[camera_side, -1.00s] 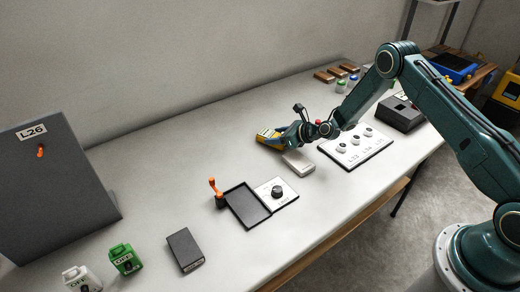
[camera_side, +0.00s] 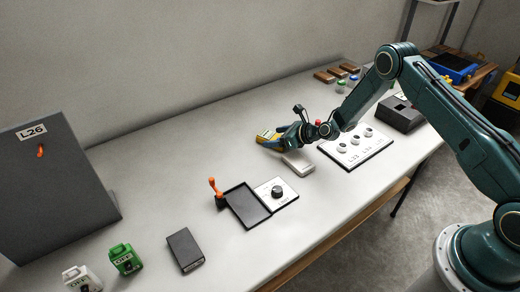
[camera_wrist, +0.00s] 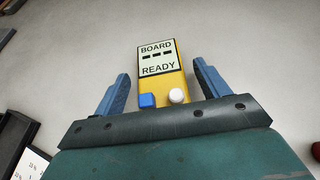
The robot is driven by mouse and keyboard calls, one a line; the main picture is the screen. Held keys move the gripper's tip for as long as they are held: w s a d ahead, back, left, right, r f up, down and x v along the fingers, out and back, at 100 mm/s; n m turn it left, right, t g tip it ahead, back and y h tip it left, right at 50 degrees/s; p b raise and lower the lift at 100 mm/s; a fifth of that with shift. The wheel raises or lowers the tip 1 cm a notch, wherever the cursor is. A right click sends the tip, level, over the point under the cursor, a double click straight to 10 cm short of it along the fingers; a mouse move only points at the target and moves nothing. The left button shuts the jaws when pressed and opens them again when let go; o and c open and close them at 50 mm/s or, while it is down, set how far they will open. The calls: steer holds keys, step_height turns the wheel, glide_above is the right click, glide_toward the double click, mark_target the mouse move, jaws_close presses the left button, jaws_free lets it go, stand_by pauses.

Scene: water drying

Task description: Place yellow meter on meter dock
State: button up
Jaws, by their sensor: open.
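The yellow meter (camera_side: 265,136) lies on the table near the back, in front of my gripper (camera_side: 285,137). In the wrist view, the yellow meter (camera_wrist: 162,82) sits between the two blue fingers of my gripper (camera_wrist: 161,75), with a gap on each side. Its screen reads "BOARD READY", and a blue button and a white knob show at its near end. My gripper is open and holds nothing. I cannot tell for sure which thing is the meter dock; a black shallow tray (camera_side: 236,195) joined to a white plate with a black knob (camera_side: 284,197) is empty.
A pale block (camera_side: 298,164) lies close below my gripper. A white panel with several round knobs (camera_side: 378,153) is to the right. The table's back left is clear.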

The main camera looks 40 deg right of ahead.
steer(key=shift+v, duration=6.1)
steer(key=shift+r, duration=0.1)
